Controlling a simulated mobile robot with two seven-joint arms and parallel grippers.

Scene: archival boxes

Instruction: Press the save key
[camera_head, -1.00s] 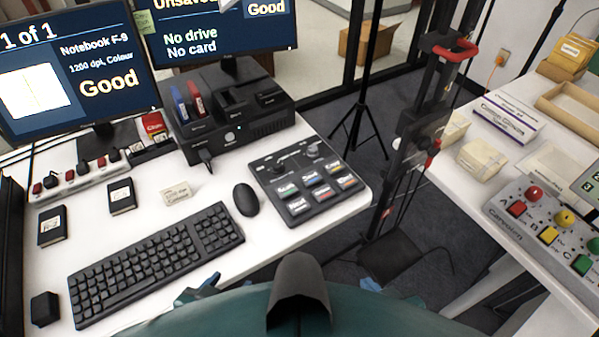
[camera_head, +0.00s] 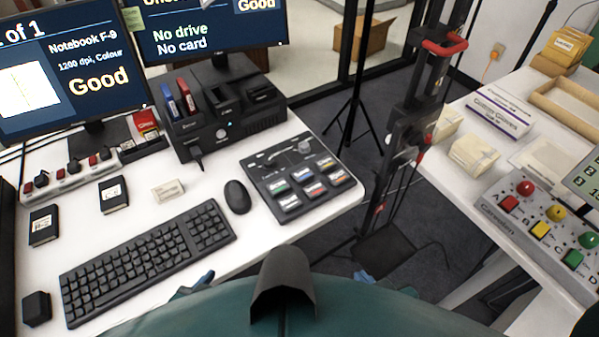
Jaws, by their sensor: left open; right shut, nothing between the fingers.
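A black key panel (camera_head: 303,178) lies on the white desk, right of the mouse. It has two rows of keys with green, blue, yellow and red labels, too small to read, so I cannot tell which is the save key. The right monitor (camera_head: 215,28) reads "No drive", "No card" and "Good"; its top line is cut off. The left monitor (camera_head: 70,65) reads "Notebook F-9", "1200 dpi, Colour", "Good". Neither gripper shows clearly; only small blue parts of mine show at the bottom edge, and nothing of mine touches the panel.
A keyboard (camera_head: 147,262), a mouse (camera_head: 237,197) and a black dock (camera_head: 222,130) with red and blue drives share the desk. A power strip (camera_head: 68,178) lies at left. A black stand (camera_head: 405,140) rises between this desk and the right table with its button box (camera_head: 545,225).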

